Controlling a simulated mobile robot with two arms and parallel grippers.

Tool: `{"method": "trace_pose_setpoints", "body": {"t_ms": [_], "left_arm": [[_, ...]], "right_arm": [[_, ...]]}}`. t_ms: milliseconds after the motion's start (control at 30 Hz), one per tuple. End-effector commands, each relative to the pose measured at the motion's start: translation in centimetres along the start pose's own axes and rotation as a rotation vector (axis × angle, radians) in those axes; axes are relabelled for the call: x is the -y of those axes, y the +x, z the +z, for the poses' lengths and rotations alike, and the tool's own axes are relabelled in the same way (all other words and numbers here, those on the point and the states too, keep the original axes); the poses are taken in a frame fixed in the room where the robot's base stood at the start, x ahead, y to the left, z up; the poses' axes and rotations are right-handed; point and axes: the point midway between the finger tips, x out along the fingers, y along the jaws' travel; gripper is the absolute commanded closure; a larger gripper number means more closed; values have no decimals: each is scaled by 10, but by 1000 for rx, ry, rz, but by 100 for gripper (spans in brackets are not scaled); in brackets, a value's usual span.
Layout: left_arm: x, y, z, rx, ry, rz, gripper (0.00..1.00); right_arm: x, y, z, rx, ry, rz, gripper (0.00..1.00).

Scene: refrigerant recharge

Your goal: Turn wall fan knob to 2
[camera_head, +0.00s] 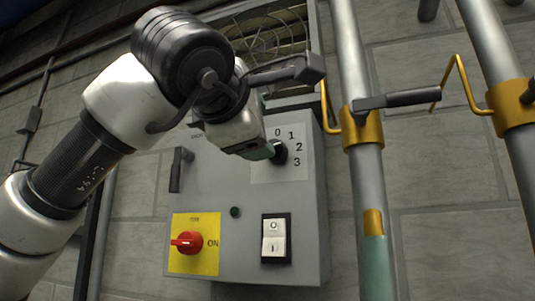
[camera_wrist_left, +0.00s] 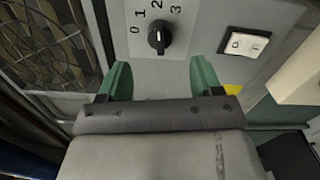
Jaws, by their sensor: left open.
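The black fan knob (camera_head: 279,153) sits on a pale label plate with 0, 1, 2 and 3, at the upper right of the grey control box. In the left wrist view the knob (camera_wrist_left: 158,39) shows a pale line on its face; I cannot tell which number it points to. My left gripper (camera_head: 262,153) is in front of the box, close to the knob, and partly hides its left side in the head view. In the left wrist view the green fingers of the gripper (camera_wrist_left: 161,78) are spread apart and empty, with the knob beyond the gap between them. My right gripper is not in view.
The grey box (camera_head: 222,190) also carries a red switch (camera_head: 187,242) on a yellow plate, a white rocker switch (camera_head: 275,238) and a black handle (camera_head: 178,170). The caged fan (camera_head: 270,38) is above.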

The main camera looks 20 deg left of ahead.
Motion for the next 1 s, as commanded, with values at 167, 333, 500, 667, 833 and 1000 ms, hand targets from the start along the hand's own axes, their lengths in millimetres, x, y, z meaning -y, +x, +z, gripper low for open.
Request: {"method": "trace_pose_setpoints", "body": {"t_ms": [167, 333, 500, 667, 833, 1000], "left_arm": [[1, -22, 0, 1, 1, 0, 35], [0, -27, 0, 0, 2, -1, 35], [0, -27, 0, 0, 1, -1, 35], [0, -27, 0, 0, 1, -1, 35], [0, -27, 0, 0, 1, -1, 35], [0, -27, 0, 0, 1, -1, 35]], "right_arm": [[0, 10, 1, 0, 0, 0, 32], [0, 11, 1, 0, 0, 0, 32], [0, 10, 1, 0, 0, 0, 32], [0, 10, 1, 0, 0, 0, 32], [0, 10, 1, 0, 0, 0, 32], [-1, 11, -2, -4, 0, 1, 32]]}}
